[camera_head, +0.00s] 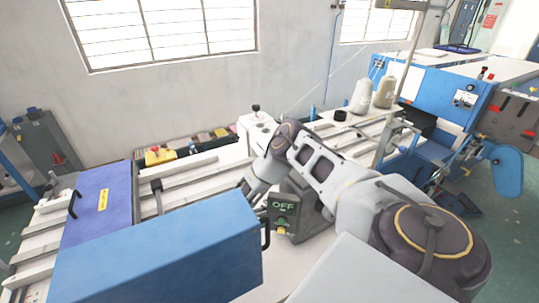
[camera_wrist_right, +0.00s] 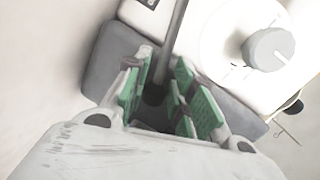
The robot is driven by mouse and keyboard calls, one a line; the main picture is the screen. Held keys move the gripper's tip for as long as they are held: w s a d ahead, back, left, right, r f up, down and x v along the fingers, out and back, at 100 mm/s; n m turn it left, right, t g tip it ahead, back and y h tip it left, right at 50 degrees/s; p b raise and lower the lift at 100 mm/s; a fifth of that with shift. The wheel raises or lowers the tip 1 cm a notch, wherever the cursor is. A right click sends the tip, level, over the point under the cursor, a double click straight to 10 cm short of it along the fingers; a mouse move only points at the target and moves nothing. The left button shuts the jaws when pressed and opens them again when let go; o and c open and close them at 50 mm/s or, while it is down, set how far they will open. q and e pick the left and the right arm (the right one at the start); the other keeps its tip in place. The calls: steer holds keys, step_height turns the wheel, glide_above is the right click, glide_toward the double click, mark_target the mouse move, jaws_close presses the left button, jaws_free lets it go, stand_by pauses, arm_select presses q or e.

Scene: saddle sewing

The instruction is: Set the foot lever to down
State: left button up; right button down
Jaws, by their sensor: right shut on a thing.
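My right arm comes in from the right in the head view and bends down to the white machine near the middle. My right gripper (camera_wrist_right: 163,100) shows in the wrist view with green-padded fingers closed about a dark rod (camera_wrist_right: 174,35). The rod runs from the top edge down between the fingers. It may be the foot lever, but I cannot tell its setting, as the fingers hide its end. In the head view the fingertips are hard to make out behind the blue housing (camera_head: 155,250). My left gripper is not in view.
A dark switch box marked OFF (camera_head: 284,207) stands close by my right forearm. Thread cones (camera_head: 361,96) stand at the back right. In the wrist view a grey round knob (camera_wrist_right: 268,48) lies right of the fingers. A blue panel (camera_head: 100,205) lies at the left.

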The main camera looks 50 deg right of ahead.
steer(key=shift+f, duration=0.2)
steer(key=c, duration=1.2)
jaws_free()
steer(key=shift+r, duration=0.1)
steer(key=shift+r, duration=0.1)
